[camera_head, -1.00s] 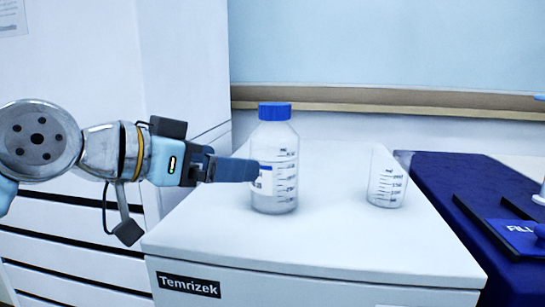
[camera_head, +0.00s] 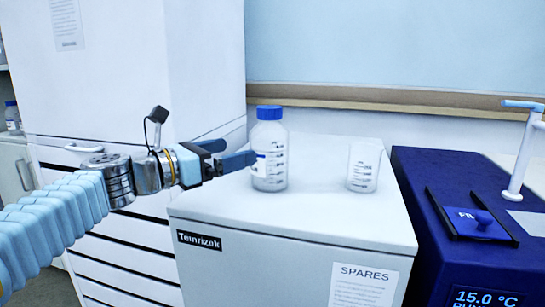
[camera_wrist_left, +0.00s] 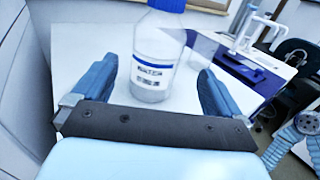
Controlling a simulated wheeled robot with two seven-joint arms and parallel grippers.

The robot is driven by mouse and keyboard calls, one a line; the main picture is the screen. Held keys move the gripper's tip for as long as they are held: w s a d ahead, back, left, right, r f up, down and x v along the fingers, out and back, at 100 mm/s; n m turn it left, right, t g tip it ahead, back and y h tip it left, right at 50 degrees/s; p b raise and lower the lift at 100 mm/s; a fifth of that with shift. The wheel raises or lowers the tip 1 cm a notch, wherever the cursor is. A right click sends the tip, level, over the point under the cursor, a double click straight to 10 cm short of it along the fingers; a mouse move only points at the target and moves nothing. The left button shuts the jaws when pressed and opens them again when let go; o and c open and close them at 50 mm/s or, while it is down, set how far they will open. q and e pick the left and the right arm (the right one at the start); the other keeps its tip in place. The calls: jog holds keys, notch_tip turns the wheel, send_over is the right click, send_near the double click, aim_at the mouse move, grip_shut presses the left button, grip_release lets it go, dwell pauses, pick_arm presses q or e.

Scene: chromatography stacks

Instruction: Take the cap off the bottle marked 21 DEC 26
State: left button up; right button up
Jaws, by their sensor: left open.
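A clear bottle with a blue cap (camera_head: 270,113) stands upright on the white cabinet top. In the left wrist view its label (camera_wrist_left: 153,72) reads WATER; the smaller line below is too blurred to read. The cap is on the bottle, and is cut by the top edge of the left wrist view (camera_wrist_left: 168,4). My left gripper (camera_head: 234,153) is open and empty, at about label height, at the bottle's left side. In the left wrist view the bottle shows between its two spread fingers (camera_wrist_left: 157,72). My right gripper is not in view.
A clear graduated beaker (camera_head: 363,168) stands right of the bottle on the white cabinet (camera_head: 330,215). A dark blue device (camera_head: 425,180) with a display is further right. Another blue-capped bottle (camera_head: 12,118) stands at the far left. The cabinet top in front is clear.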

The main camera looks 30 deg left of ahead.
aim_at(254, 146)
pick_arm(q)
jog(key=x, duration=0.5)
jog(key=shift+w+d, duration=0.1)
jog(key=shift+w, duration=0.15)
jog(key=x, duration=0.5)
jog(key=shift+w+r+p, duration=0.2)
jog(key=shift+w+p, duration=0.05)
jog(key=shift+p, duration=0.1)
jog(key=shift+c, duration=0.3)
jog(key=c, duration=1.2)
jog(key=shift+r, duration=0.15)
jog(key=shift+c, duration=1.2)
